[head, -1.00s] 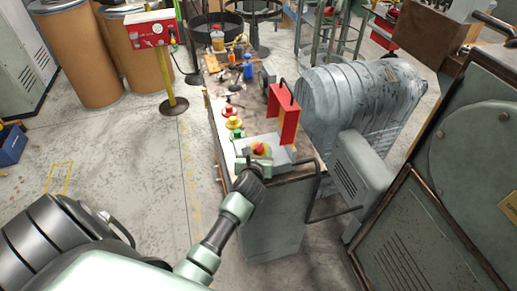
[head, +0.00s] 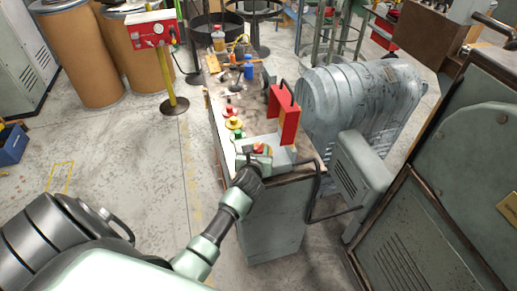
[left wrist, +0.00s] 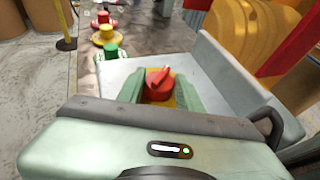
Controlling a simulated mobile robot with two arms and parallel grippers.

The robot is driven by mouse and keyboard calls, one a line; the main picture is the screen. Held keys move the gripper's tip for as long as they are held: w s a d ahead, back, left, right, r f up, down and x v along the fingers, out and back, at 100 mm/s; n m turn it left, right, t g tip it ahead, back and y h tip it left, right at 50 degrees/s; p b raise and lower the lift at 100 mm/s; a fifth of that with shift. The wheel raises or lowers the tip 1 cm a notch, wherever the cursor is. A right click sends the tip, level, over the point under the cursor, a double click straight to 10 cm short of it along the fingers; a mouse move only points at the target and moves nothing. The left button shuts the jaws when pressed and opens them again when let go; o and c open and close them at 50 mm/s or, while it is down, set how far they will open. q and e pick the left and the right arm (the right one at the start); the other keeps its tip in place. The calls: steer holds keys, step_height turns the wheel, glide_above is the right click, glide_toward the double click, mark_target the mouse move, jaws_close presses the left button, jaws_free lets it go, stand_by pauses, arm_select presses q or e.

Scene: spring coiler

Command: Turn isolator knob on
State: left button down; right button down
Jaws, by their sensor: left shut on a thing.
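The isolator knob is red on a yellow plate, and it shows in the left wrist view (left wrist: 159,84) between the fingers of my left gripper. In the head view the isolator knob (head: 259,148) shows just past the gripper, partly hidden by it. My left gripper (head: 257,160) reaches it from the front, at the near end of the bench. In the left wrist view its green fingers (left wrist: 158,92) stand on either side of the knob, shut on it. The knob's handle ridge slants up to the right. My right gripper is not in view.
Red (left wrist: 103,17), yellow (left wrist: 105,34) and green (left wrist: 112,50) buttons line the bench beyond the grey box (left wrist: 110,75). Open floor lies left of the bench.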

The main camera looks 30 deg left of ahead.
arm_select(q)
steer(key=m+h+p, duration=0.1)
steer(key=p, duration=0.1)
steer(key=m+h+p, duration=0.2)
steer(key=a+m+t+h+p, duration=0.1)
steer(key=p, duration=0.1)
steer(key=shift+r+h, duration=0.25)
steer(key=shift+h, duration=0.15)
steer(key=shift+a+f+m+h+p, duration=0.15)
steer(key=shift+m+h+p, duration=0.3)
steer(key=shift+m+h, duration=0.6)
steer(key=shift+f+m+h, duration=0.15)
steer(key=shift+m+h, duration=0.3)
steer(key=shift+f+m+h+b, duration=0.15)
steer(key=shift+m+h+b, duration=0.3)
steer(key=shift+h, duration=0.15)
steer(key=m+g+h+b, duration=0.2)
steer(key=m+b, duration=0.1)
steer(key=b, duration=0.3)
steer(key=m+g+h+b, duration=0.2)
steer(key=m+h+b, duration=0.1)
steer(key=b, duration=0.3)
steer(key=m+g+h+b, duration=0.2)
steer(key=m+h+b, duration=0.1)
steer(key=b, duration=0.3)
steer(key=shift+w+a+f, duration=0.1)
steer(key=shift+w+a, duration=0.25)
steer(key=shift+r+m+g+h+b, duration=0.3)
steer(key=shift+g+h+b, duration=0.25)
steer(key=shift+b, duration=0.35)
